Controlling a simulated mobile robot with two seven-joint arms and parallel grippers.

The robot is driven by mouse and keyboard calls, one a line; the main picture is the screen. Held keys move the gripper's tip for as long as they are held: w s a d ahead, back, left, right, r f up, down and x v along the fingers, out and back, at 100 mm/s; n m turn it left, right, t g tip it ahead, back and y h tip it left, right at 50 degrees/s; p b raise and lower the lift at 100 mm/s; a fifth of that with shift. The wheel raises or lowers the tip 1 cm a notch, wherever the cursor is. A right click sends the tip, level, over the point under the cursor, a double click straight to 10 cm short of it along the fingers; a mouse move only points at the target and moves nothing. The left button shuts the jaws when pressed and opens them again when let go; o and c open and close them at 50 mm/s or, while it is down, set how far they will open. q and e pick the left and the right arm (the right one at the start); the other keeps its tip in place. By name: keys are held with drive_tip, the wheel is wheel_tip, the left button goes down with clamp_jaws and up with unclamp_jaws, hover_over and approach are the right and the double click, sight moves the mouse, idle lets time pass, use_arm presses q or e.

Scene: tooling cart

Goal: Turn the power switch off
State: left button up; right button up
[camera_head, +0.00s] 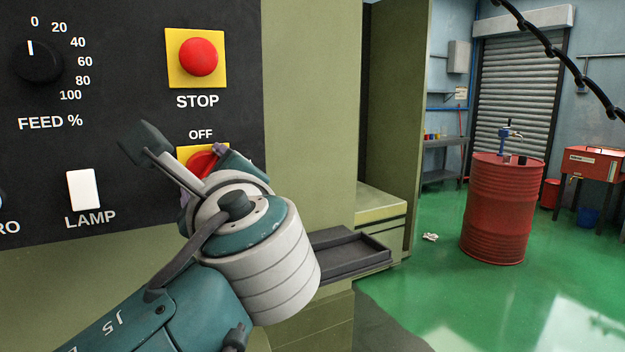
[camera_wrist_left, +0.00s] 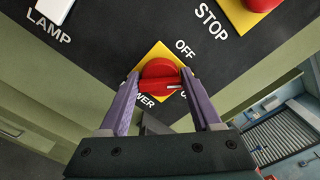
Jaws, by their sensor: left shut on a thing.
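The power switch is a red rotary knob (camera_head: 203,161) on a yellow plate, below the word OFF on the black panel. It also shows in the left wrist view (camera_wrist_left: 157,70), with its white mark pointing right towards a partly hidden label beginning with O. My left gripper (camera_wrist_left: 160,82) is shut on the knob, one purple finger on each side of it. In the head view my left wrist hides much of the switch and its lower labels. My right gripper is not in view.
A red STOP button (camera_head: 198,57) on a yellow plate sits just above the switch. The white LAMP switch (camera_head: 83,190) and black FEED dial (camera_head: 37,61) are to the left. A dark tray (camera_head: 345,252) juts out below right. A red drum (camera_head: 496,210) stands farther off.

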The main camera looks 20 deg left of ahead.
use_arm(q)
drive_tip(key=shift+f+n+b, duration=0.2)
drive_tip(key=shift+n+b, duration=2.65)
drive_tip(key=shift+n, duration=1.25)
drive_tip(key=o, duration=1.3)
drive_tip(key=shift+o, duration=0.2)
drive_tip(key=shift+s+r, duration=0.1)
